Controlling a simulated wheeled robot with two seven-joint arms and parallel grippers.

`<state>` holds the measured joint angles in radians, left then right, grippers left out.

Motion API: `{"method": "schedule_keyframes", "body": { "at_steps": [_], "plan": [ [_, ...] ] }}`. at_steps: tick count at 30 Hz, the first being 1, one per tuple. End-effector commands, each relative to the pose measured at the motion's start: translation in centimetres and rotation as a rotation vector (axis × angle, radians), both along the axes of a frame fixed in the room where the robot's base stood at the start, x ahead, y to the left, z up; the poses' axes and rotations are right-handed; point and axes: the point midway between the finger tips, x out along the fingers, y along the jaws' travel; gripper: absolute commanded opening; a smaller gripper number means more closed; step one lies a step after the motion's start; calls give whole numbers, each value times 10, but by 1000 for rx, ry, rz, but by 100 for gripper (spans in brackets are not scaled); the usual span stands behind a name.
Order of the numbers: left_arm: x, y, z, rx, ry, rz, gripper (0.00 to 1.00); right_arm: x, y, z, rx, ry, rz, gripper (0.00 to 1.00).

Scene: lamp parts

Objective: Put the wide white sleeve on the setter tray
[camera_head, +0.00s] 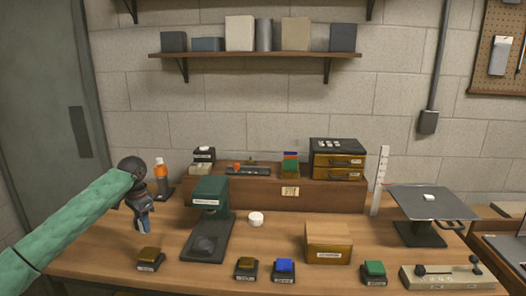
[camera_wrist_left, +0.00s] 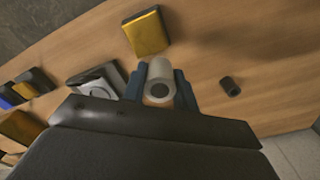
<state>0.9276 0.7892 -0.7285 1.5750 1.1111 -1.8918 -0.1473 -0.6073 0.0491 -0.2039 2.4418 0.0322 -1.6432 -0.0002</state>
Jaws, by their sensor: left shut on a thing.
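My left gripper (camera_head: 144,222) hangs above the left part of the table, pointing down. In the left wrist view its blue fingers (camera_wrist_left: 158,88) are shut on a pale cylinder with a round hole in its end, the white sleeve (camera_wrist_left: 161,70). In the head view the fingers mostly hide the sleeve. A flat dark square tray on a stand, which looks like the setter tray (camera_head: 414,205), is at the far right, well away from this gripper. A small white piece (camera_head: 429,197) lies on it. My right gripper is not in view.
A green press-like device (camera_head: 210,195) stands just right of my left gripper. A white round piece (camera_head: 256,218) lies mid-table. A brown box (camera_head: 328,243) and several coloured blocks line the front. A raised wooden shelf unit (camera_head: 330,194) runs along the back. A small dark cylinder (camera_wrist_left: 230,86) stands near the gripper.

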Motion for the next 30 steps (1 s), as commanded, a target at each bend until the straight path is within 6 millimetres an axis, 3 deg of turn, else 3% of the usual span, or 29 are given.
{"method": "schedule_keyframes", "body": {
  "at_steps": [10,17,24,30],
  "plan": [
    [-14,-42,8,0,-2,421,7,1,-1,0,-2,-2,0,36],
    [-38,-81,0,1,1,663,7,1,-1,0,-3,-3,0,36],
    [-83,-129,-26,2,2,814,7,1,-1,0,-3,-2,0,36],
    [-133,-166,-57,2,3,772,7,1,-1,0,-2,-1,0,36]
  ]
}}
